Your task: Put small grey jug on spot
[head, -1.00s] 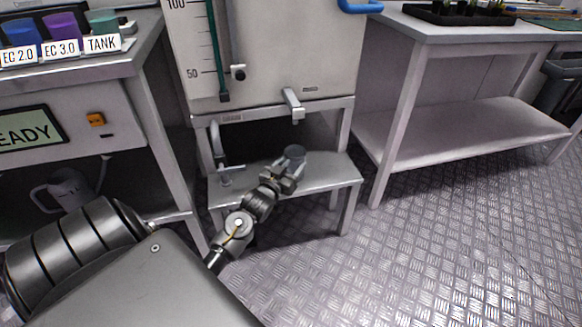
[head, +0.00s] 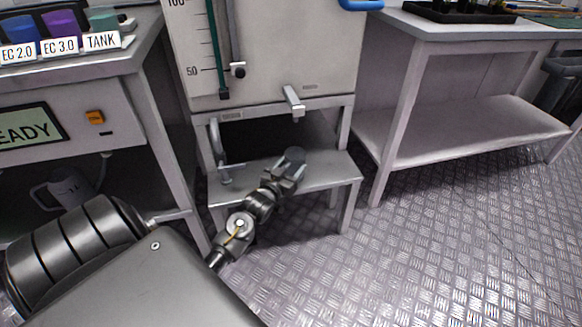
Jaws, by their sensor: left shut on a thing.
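The small grey jug (head: 294,155) shows as a dark grey round shape over the low grey bench, below and close to the tap (head: 293,100) of the big tank. My left gripper (head: 286,174) reaches in from the lower left and is shut on the jug, partly hiding it. I cannot tell whether the jug touches the bench top. No marked spot is clearly visible. My right gripper is not in view.
The low bench (head: 325,177) has a clear right part; a grey bent pipe (head: 218,155) stands at its left. The tank (head: 280,50) rises behind. A larger grey jug (head: 68,190) sits on the left table's lower shelf. The right table's lower shelf (head: 470,130) is empty.

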